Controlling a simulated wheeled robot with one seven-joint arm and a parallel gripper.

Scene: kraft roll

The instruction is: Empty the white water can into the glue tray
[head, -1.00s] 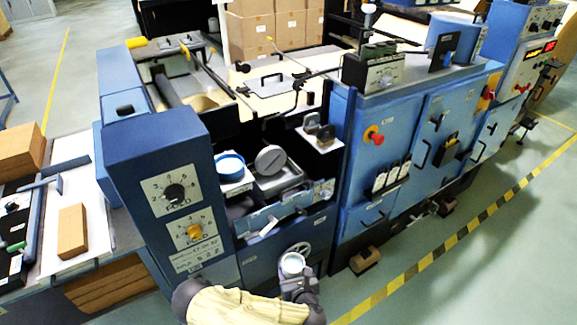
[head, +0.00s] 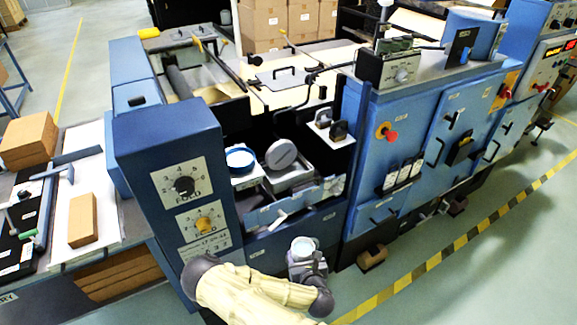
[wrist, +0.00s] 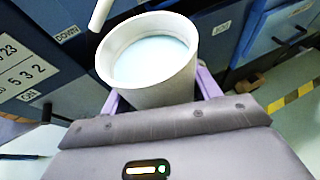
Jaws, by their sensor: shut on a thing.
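The white water can (head: 303,247) is held upright in my gripper (head: 306,262), in front of the blue machine and lower than its open bay. In the wrist view the can (wrist: 150,90) has pale bluish liquid inside, and purple fingers (wrist: 158,100) grip it from both sides. A grey metal tray (head: 295,181), which looks like the glue tray, sits in the open bay with a round grey piece (head: 281,154) over it. The can is apart from this tray. The tray's inside is partly hidden.
A blue-rimmed round pot (head: 240,159) stands left of the tray. A blue front ledge (head: 285,209) lies between the can and the tray. A dial panel (head: 180,185) rises at the left.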

